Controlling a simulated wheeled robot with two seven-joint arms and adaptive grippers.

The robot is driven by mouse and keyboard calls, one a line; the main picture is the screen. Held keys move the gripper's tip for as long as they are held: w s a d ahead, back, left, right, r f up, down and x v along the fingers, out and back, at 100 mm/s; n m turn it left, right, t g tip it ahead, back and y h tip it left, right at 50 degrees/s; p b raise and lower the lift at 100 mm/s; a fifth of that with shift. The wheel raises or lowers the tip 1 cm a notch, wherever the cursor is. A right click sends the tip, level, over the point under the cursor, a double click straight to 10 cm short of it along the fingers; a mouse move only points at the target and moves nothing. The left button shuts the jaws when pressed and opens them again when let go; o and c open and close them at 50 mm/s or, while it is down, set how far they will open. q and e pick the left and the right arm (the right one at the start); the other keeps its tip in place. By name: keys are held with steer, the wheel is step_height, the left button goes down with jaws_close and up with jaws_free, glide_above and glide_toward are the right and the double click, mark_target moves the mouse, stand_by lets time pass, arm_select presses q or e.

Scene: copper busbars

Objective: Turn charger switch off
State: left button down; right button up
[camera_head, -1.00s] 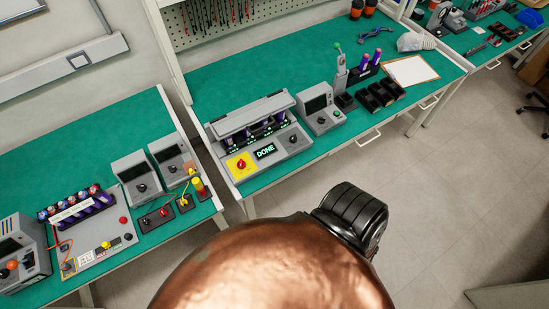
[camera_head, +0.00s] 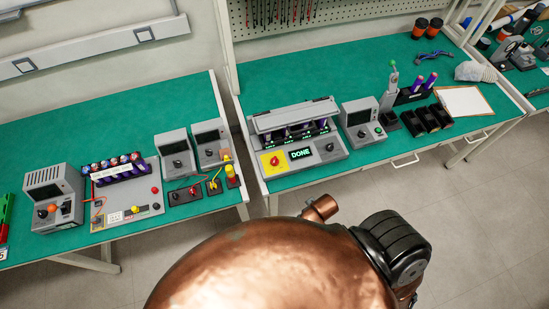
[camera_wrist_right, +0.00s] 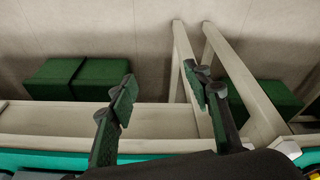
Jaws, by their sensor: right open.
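The charger (camera_head: 322,153) is a grey unit on the right-hand green bench in the head view, with its display (camera_head: 301,154) reading "DONE". A red knob (camera_head: 274,160) sits on a yellow plate at its front left, and a small dark knob (camera_head: 330,147) is at its front right. Several purple cells stand in its slots under a raised grey cover (camera_head: 293,115). My right gripper (camera_wrist_right: 160,95) is open and empty in the right wrist view, facing the bench's pale frame, with no charger in that view. My left gripper is not in view.
A grey tester (camera_head: 359,119) stands right of the charger, with black bins (camera_head: 427,119) beyond. The left bench (camera_head: 60,140) holds several grey boxes and a cell rack (camera_head: 118,170). A gap separates the benches. Dark green boxes (camera_wrist_right: 75,78) show in the wrist view.

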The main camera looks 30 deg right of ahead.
step_height(320, 180, up, 13)
steer(key=w+a+t, duration=0.1)
steer(key=w+a, duration=0.1)
steer(key=w+a+r+n+g+y, duration=0.1)
steer(key=w+a+r+n+y, duration=0.15)
steer(key=w+a+n, duration=0.75)
step_height(320, 180, up, 4)
steer(key=m+g+h, duration=0.1)
steer(key=g+h, duration=0.1)
steer(key=g, duration=0.1)
glide_above(274, 159)
steer(key=shift+s+f, duration=0.1)
steer(key=shift+m, duration=0.3)
step_height(274, 159, down, 8)
steer(key=shift+r, duration=0.2)
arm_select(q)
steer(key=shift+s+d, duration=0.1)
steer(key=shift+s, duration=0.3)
